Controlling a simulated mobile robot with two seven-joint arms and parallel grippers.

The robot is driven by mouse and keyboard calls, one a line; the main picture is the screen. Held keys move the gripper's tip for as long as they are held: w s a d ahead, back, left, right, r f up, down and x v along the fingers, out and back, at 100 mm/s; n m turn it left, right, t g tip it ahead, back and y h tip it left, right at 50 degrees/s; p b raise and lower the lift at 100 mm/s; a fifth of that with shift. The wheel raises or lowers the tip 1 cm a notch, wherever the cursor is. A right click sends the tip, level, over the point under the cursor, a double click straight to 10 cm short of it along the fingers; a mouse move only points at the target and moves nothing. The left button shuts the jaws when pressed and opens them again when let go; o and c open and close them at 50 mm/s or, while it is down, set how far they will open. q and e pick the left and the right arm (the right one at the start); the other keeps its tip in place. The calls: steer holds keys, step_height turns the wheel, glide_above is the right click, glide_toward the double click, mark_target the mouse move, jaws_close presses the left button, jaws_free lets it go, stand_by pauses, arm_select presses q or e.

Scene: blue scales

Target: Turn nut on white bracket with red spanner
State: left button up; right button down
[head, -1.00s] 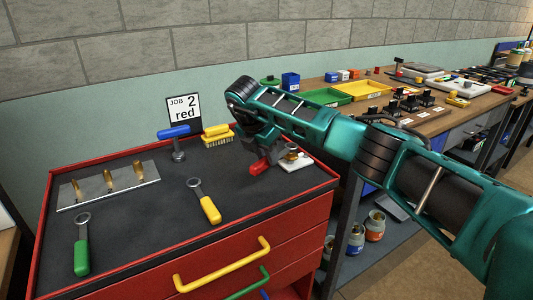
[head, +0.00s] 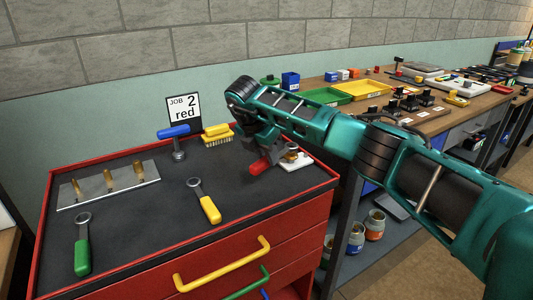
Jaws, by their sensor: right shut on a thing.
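The red spanner (head: 258,166) shows its red handle just below my right gripper (head: 268,150), at the right part of the dark cabinet top. My right gripper is shut on the red spanner; its fingertips are partly hidden by the wrist. The white bracket (head: 298,165) lies beside it, near the right edge, with a brassy nut (head: 292,150) on it. The spanner's head is hidden behind my gripper, so I cannot tell whether it is around the nut. My left gripper is out of view.
A yellow spanner (head: 209,208), a green spanner (head: 82,255) and a metal plate with brass pegs (head: 105,199) lie on the cabinet top.

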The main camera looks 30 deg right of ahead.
steer(key=shift+f+b, duration=0.7)
steer(key=shift+f, duration=0.45)
stand_by(0.4)
steer(key=shift+w+a+m+g+b, duration=0.3)
steer(key=shift+w+m+g+b, duration=0.1)
steer(key=shift+w+m+b, duration=0.55)
steer(key=shift+s, duration=0.1)
steer(key=shift+s+d+r+n+p, duration=0.1)
steer(key=shift+s+n+p, duration=0.15)
steer(key=shift+p, duration=0.2)
steer(key=shift+s+d+n+t+p, duration=0.2)
steer(key=shift+s+n+t+p, duration=0.2)
steer(key=shift+s+n+p, duration=0.3)
steer(key=shift+w, duration=0.1)
